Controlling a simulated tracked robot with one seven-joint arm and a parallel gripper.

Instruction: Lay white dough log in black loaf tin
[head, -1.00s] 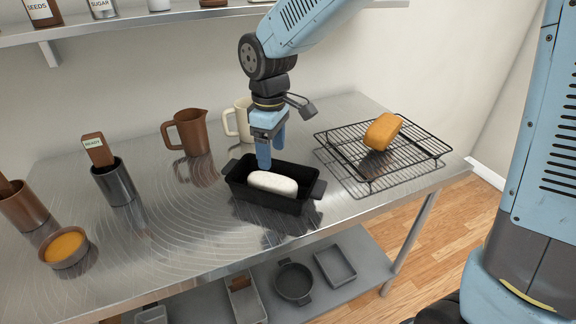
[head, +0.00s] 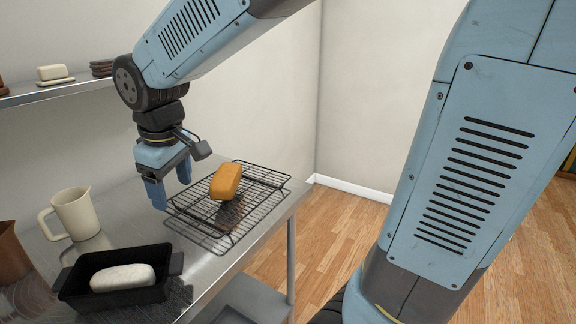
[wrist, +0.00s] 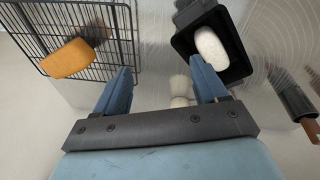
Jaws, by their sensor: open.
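The white dough log (head: 123,278) lies inside the black loaf tin (head: 72,294), along its length. In the wrist view the log (wrist: 211,48) also shows inside the tin (wrist: 183,44). My gripper (head: 171,194) is open and empty. It hangs above the steel table, behind and to the right of the tin, near the left side of the wire rack. In the wrist view its two fingers (wrist: 160,88) are spread apart with nothing between them, and neither touches the log.
A wire rack (head: 200,224) holds a golden loaf (head: 225,181) right of my gripper. A cream jug (head: 76,214) and a brown jug (head: 10,256) stand left. A shelf (head: 60,90) runs along the wall. The table's right edge lies beyond the rack.

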